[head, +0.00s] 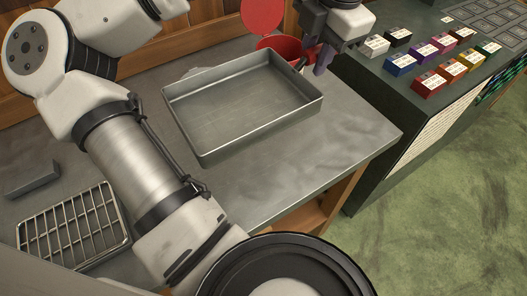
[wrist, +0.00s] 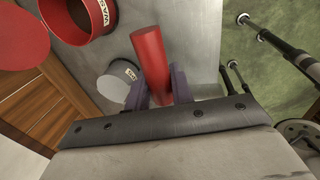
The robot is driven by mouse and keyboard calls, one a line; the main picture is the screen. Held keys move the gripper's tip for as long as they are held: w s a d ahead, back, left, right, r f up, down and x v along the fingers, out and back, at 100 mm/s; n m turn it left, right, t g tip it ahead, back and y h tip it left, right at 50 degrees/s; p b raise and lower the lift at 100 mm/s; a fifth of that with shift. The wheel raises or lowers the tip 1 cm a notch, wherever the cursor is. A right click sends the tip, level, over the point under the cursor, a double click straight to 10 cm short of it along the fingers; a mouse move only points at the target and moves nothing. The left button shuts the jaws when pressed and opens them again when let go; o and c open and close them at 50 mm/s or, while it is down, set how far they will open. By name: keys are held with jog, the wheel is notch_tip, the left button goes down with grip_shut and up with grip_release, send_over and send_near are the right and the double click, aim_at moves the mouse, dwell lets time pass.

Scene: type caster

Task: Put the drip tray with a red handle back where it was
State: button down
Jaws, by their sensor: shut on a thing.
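A grey rectangular metal tray (head: 215,148) with low walls sits over the grey counter in the middle of the head view, its inside empty. My gripper (head: 312,60) is at its back right corner, pointing down. In the wrist view a red round handle (wrist: 150,58) stands between the two purple fingers, and my gripper (wrist: 157,88) is shut on it. Where the handle joins the tray is hidden. I cannot tell whether the tray touches the counter.
A red round bin (head: 284,46) with a raised red lid (head: 262,14) stands behind the tray. A wire rack (head: 75,225) and a small grey bracket (head: 33,180) lie at left. Small coloured boxes (head: 435,85) stand on the dark cabinet at right. The counter's right front is clear.

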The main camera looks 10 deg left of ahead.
notch_tip(320, 180, down, 20)
jog(key=p, duration=0.3)
jog(key=shift+f, duration=0.1)
jog(key=c, duration=1.2)
grip_release()
notch_tip(320, 180, up, 12)
jog(key=s+d+b, duration=0.1)
jog(key=shift+s+d+b, duration=0.2)
jog(key=shift+d+b, duration=0.15)
jog(key=shift+d, duration=0.05)
